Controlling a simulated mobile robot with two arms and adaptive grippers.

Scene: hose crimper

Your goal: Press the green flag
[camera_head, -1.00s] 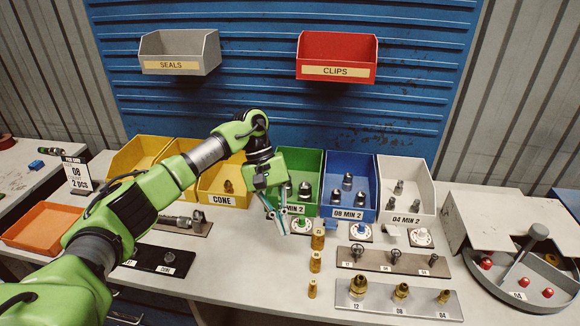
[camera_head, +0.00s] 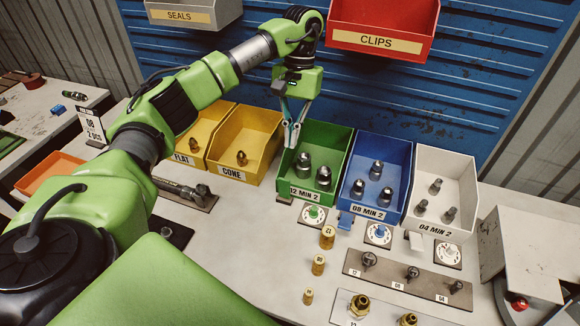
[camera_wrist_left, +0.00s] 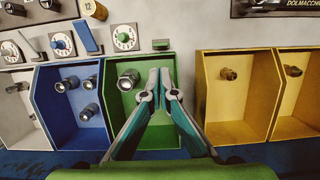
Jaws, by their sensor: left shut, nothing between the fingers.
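The green flag (camera_wrist_left: 161,44) is a small green tab standing just beyond the front edge of the green bin (camera_wrist_left: 143,137) in the left wrist view. In the head view the green bin (camera_head: 331,143) is in the middle, and the flag is hard to make out by its front left corner. My left gripper (camera_head: 294,138) is shut and empty, pointing down over the left side of the green bin, toward the back. In the wrist view its fingertips (camera_wrist_left: 160,76) meet below the flag, apart from it. My right gripper is not in view.
A green-centred dial (camera_head: 314,215) sits in front of the green bin. A blue flag (camera_head: 345,220) and a white flag (camera_head: 415,240) stand by their bins. Brass fittings (camera_head: 327,237) stand on the bench. The red CLIPS bin (camera_head: 382,25) hangs above right.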

